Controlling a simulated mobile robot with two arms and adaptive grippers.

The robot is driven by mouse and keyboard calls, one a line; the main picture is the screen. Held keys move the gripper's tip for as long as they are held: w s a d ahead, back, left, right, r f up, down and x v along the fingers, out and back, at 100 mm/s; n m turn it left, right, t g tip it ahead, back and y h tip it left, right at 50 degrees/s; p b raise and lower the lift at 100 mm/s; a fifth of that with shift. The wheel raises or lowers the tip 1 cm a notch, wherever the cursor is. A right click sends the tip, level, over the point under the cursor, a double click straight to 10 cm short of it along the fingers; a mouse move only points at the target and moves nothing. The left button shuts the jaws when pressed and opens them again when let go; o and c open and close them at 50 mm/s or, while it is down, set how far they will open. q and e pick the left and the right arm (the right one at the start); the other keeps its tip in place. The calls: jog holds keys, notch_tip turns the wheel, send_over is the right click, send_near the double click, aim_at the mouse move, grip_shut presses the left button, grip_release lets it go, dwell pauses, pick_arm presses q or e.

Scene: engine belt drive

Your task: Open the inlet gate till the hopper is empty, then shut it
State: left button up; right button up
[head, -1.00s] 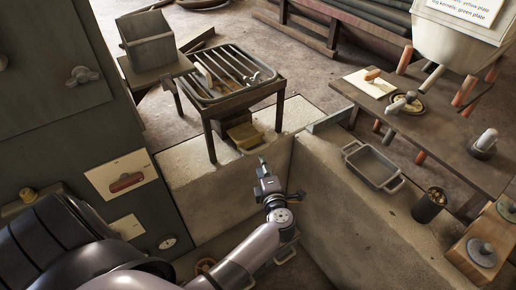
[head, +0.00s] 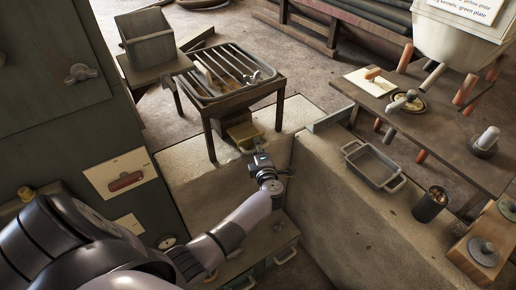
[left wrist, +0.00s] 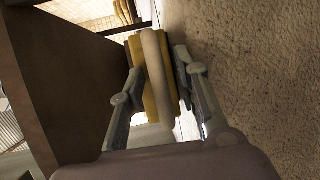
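A slatted hopper (head: 228,72) stands on a dark four-legged frame. Pale pieces lie on its bars. Under the frame a yellow part (head: 243,131), which looks like the inlet gate, sits by the stone floor slab. My left gripper (head: 259,157) is just in front of it. In the left wrist view the yellow part (left wrist: 135,48) has a pale upright bar (left wrist: 156,75) between my spread left fingers (left wrist: 157,88). I cannot tell whether they touch it. The hopper's inside is mostly hidden by the bars. My right gripper is not in view.
A frame leg (head: 209,138) and a low stone wall (head: 340,205) flank my left gripper. A dark cabinet (head: 60,110) stands at left. At right are a metal tray (head: 372,182), a dark cup (head: 430,208), a wooden bench (head: 440,130) and a labelled white tub (head: 450,45).

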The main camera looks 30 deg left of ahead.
pick_arm(q)
grip_shut()
dwell(0.6)
